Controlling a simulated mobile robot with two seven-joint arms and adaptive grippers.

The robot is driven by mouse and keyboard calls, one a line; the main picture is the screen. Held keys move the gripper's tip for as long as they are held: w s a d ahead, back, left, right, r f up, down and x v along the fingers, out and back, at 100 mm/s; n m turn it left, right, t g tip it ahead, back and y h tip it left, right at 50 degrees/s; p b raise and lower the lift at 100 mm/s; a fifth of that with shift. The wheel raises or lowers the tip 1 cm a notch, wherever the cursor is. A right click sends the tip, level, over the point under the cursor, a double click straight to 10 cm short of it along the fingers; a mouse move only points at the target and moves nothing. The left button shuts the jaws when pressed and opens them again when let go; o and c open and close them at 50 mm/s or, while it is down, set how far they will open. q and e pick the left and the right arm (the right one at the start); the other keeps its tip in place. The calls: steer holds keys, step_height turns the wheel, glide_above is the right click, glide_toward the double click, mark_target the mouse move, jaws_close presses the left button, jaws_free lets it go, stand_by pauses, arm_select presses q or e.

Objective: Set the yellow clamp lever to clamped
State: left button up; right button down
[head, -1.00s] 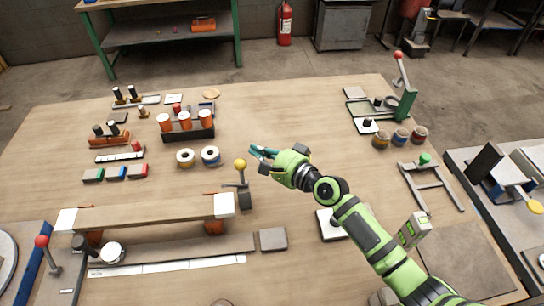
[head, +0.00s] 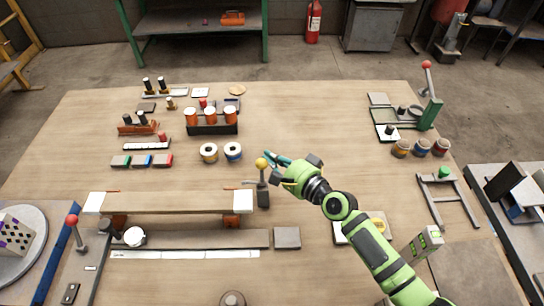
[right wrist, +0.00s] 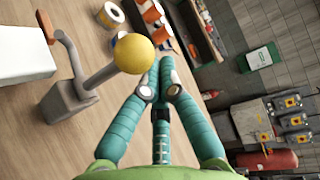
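The yellow clamp lever (head: 261,164) has a yellow ball knob on a grey stem and stands roughly upright from its dark base (head: 263,196), at the right end of a wooden board with white ends. In the right wrist view the yellow knob (right wrist: 133,53) is large, just left of my fingertips. My right gripper (head: 271,158) has its teal fingers drawn together beside the knob. The fingers also show in the right wrist view (right wrist: 160,68), tips together with nothing between them. I cannot tell whether they touch the knob. My left gripper is not in view.
The board (head: 175,203) lies left of the lever. A red-knobbed lever (head: 72,219) stands at the left. Two wire spools (head: 209,152) sit behind the yellow lever. A grey block (head: 287,238) lies in front. The table between spools and the green press (head: 430,113) is mostly clear.

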steer(key=s+f+t+b, duration=0.1)
steer(key=s+b, duration=0.3)
steer(key=s, duration=0.4)
steer(key=shift+f+n, duration=0.4)
steer(key=shift+f, duration=0.2)
stand_by(0.3)
